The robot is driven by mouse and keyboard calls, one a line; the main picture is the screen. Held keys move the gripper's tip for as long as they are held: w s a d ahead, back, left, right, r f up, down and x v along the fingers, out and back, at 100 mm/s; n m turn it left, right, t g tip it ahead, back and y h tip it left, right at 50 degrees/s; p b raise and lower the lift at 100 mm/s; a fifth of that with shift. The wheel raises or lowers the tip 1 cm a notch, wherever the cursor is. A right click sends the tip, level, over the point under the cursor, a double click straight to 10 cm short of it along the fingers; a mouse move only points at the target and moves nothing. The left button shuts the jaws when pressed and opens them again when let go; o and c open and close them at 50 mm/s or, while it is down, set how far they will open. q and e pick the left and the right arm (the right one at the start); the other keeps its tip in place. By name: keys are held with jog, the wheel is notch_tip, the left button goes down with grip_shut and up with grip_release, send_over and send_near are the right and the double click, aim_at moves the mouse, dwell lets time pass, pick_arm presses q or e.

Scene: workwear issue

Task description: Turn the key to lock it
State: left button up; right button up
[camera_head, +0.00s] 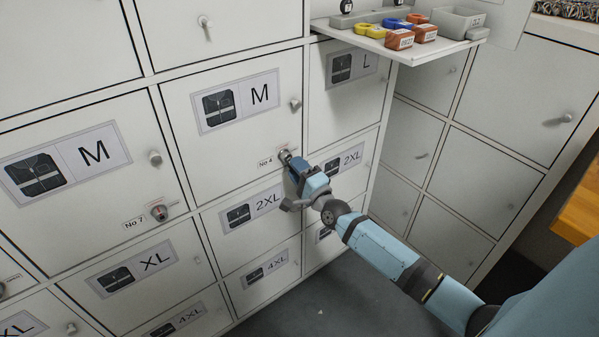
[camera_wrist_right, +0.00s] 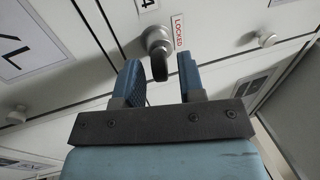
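A small key (camera_wrist_right: 159,66) with a dark head sticks out of a round silver lock (camera_wrist_right: 157,39) on a white locker door, beside a red-lettered LOCKED label (camera_wrist_right: 179,31). In the head view this lock (camera_head: 284,154) is by the No 4 tag, on the door (camera_head: 235,150) marked M. The door looks closed. My right gripper (camera_head: 291,163) is right in front of the lock. In the right wrist view its two blue fingers (camera_wrist_right: 159,72) stand apart, with the key head between their tips and gaps visible. My left gripper is not in view.
The door's knob (camera_head: 295,104) is above the lock. Another lock with a red mark (camera_head: 159,212) is on the No 7 door to the left. A shelf (camera_head: 440,50) with coloured items juts out at upper right.

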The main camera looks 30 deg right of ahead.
grip_shut()
jog(key=shift+w+r, duration=0.15)
jog(key=shift+r, duration=0.1)
dwell(0.5)
jog(key=shift+d+r+n+y, duration=0.15)
jog(key=shift+n+y, duration=0.25)
jog(key=shift+n, duration=0.7)
jog(key=n+y, duration=0.1)
jog(key=n, duration=0.2)
jog(key=shift+w+n+g+p, duration=0.1)
jog(key=shift+n+g+p, duration=0.2)
jog(key=shift+n, duration=0.1)
